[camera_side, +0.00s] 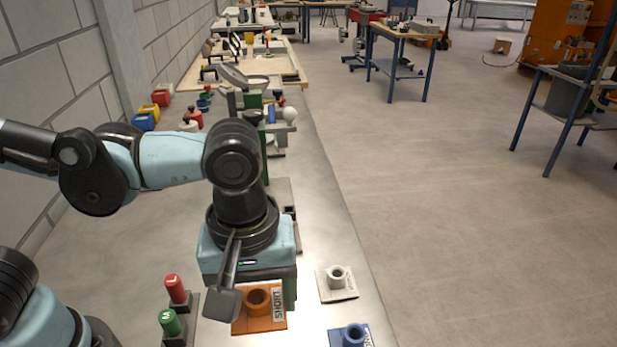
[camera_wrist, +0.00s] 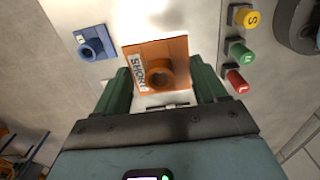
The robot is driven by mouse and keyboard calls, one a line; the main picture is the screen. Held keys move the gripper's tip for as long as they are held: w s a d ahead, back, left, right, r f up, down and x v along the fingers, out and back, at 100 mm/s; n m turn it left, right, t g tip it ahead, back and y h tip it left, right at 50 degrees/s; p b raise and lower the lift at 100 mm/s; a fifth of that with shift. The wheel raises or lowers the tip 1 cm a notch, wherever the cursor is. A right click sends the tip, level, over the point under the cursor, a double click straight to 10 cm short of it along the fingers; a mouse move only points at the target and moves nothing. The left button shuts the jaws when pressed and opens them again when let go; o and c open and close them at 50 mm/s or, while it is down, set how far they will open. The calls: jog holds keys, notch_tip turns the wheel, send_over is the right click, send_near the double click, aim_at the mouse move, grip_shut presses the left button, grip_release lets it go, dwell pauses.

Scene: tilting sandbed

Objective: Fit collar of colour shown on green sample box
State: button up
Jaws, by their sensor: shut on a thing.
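An orange collar (camera_wrist: 176,50) with a square plate marked "SHORT" and a round ring sits between the green fingers of my gripper (camera_wrist: 160,84) in the wrist view. My gripper is shut on it. In the side view the orange collar (camera_side: 240,322) shows below my gripper (camera_side: 264,290), over the bench; its height above the bench is hard to tell. A white collar (camera_side: 338,280) and a blue collar (camera_side: 353,334) lie to its right; the blue one also shows in the wrist view (camera_wrist: 93,43). I cannot make out which thing is the green sample box.
A red knob (camera_side: 175,289) and a green knob (camera_side: 169,322) stand on dark blocks at left. The wrist view also shows a yellow knob (camera_wrist: 245,18). A green post (camera_side: 254,101) and other fixtures stand farther along the bench. The bench's right edge drops to open floor.

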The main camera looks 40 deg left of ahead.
jog(key=w+a, duration=1.8)
jog(key=w, duration=0.1)
jog(key=shift+s+f, duration=0.15)
jog(key=shift+f, duration=1.6)
jog(key=shift+f, duration=0.55)
jog(key=o, duration=1.1)
notch_tip(320, 180, up, 12)
